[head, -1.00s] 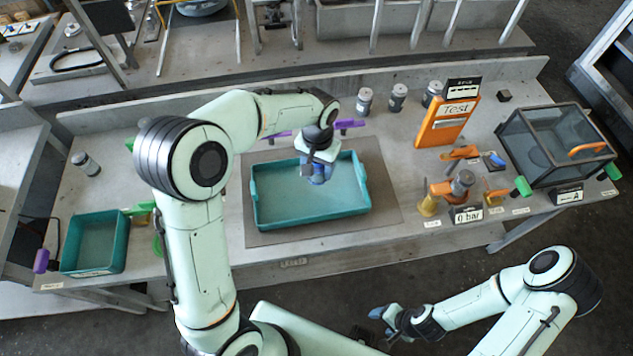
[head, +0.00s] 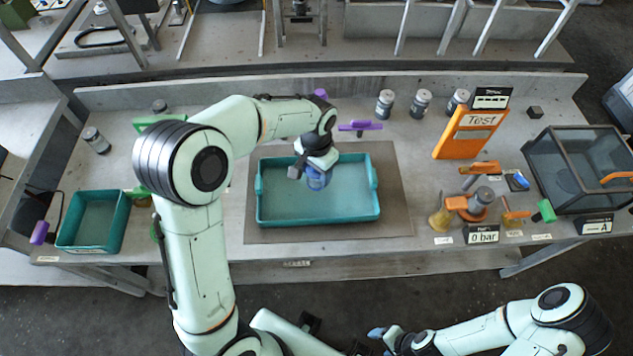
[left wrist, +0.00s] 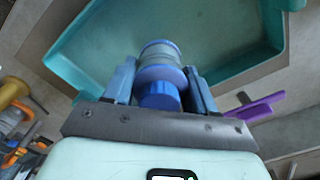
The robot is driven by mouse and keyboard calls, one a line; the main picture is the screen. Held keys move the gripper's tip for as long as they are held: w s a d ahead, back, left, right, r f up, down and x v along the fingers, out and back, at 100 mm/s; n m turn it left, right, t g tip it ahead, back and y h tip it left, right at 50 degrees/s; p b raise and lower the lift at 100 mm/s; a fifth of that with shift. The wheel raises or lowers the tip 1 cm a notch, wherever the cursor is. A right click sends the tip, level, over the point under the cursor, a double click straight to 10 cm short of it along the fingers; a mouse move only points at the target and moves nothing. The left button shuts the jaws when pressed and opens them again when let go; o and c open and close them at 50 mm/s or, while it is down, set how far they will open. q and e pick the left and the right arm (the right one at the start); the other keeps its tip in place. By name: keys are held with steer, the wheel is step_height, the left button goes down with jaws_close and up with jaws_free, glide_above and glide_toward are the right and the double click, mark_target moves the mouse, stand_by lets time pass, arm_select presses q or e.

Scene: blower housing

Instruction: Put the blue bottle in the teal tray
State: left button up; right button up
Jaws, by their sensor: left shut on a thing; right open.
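My left gripper (head: 314,168) is over the large teal tray (head: 300,218) in the middle of the bench. In the left wrist view its two blue fingers (left wrist: 160,85) are shut on the blue bottle (left wrist: 158,55), which has a blue cap end and a greyish body. In the head view the bottle (head: 318,181) shows as a blue shape below the gripper, above the tray floor; whether it touches the floor I cannot tell. The tray (left wrist: 225,40) also fills the back of the wrist view and looks empty otherwise. My right gripper (head: 378,335) is open and empty, low in front of the bench.
A smaller teal tray (head: 98,222) stands at the left. Several grey jars (head: 421,102) stand at the back. An orange Test board (head: 468,135), a valve fitting (head: 478,203) and a dark glass case (head: 583,165) are to the right. A grey mat (head: 393,200) lies under the large tray.

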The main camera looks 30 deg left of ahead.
mark_target(316, 183)
arm_select(q)
steer(key=shift+f, duration=2.6)
steer(key=shift+f+b, duration=0.2)
steer(key=shift+b, duration=0.1)
steer(key=o, duration=1.1)
steer(key=shift+r, duration=0.15)
steer(key=shift+r, duration=0.3)
step_height(316, 183, up, 11)
steer(key=shift+w+f+p, duration=0.1)
steer(key=shift+f+p, duration=0.1)
steer(key=shift+p, duration=0.45)
steer(key=shift+r, duration=0.45)
